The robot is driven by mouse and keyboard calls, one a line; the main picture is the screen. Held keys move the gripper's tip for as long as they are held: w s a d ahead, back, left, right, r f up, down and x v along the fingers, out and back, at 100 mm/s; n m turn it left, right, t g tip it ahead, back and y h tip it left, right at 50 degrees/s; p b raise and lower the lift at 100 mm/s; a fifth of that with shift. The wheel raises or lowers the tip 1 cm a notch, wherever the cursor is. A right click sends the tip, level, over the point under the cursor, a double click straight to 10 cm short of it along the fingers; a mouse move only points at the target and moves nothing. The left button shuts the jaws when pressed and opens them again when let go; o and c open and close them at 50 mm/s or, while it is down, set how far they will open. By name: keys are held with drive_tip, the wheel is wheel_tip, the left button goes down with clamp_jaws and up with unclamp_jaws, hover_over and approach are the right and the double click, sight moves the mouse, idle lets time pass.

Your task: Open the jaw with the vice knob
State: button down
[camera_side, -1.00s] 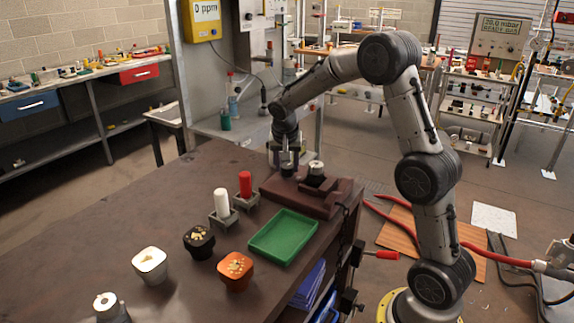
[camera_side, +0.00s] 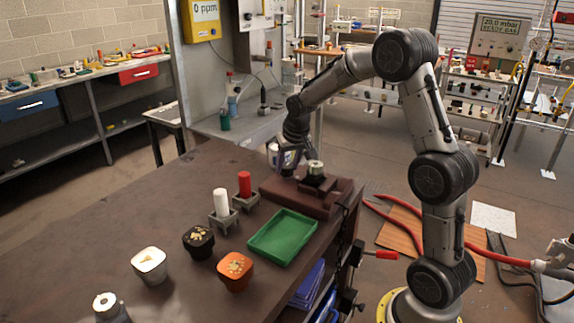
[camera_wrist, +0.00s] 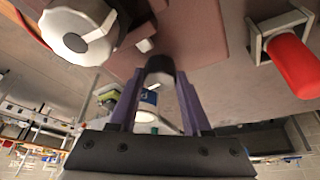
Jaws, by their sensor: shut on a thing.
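The vice (camera_side: 325,205) is a dark reddish-brown block at the table's far right edge. A silver round part (camera_side: 315,167) sits in its dark jaw, and it also shows at the upper left of the wrist view (camera_wrist: 75,38). My gripper (camera_side: 287,172) is at the vice's left end, tilted over. In the wrist view, its two purple-grey fingers (camera_wrist: 161,82) close on the dark round vice knob (camera_wrist: 159,64). The fingers hide much of the knob in the side view, and the jaw's exact gap cannot be told.
A red cylinder (camera_side: 245,184) and a white cylinder (camera_side: 221,203) stand in metal holders left of the vice. A green tray (camera_side: 283,238) lies in front of it. Black (camera_side: 199,243), orange (camera_side: 235,271) and white (camera_side: 150,266) pots stand nearer. The table's left is clear.

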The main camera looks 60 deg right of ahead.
drive_tip(key=n+y, duration=0.1)
drive_tip(key=n, duration=0.4)
drive_tip(key=n+t+y, duration=0.1)
drive_tip(key=n, duration=0.1)
drive_tip(key=shift+d+r+y, duration=0.1)
drive_tip(key=shift+d+y, duration=0.15)
drive_tip(key=shift+y, duration=0.05)
drive_tip(key=n+y, duration=0.1)
drive_tip(key=n, duration=0.3)
drive_tip(key=shift+d+n+g+y, duration=0.1)
drive_tip(key=shift+n+g+y, duration=0.6)
drive_tip(key=shift+n, duration=1.2)
drive_tip(key=shift+y, duration=0.3)
drive_tip(key=shift+c, duration=1.8)
unclamp_jaws()
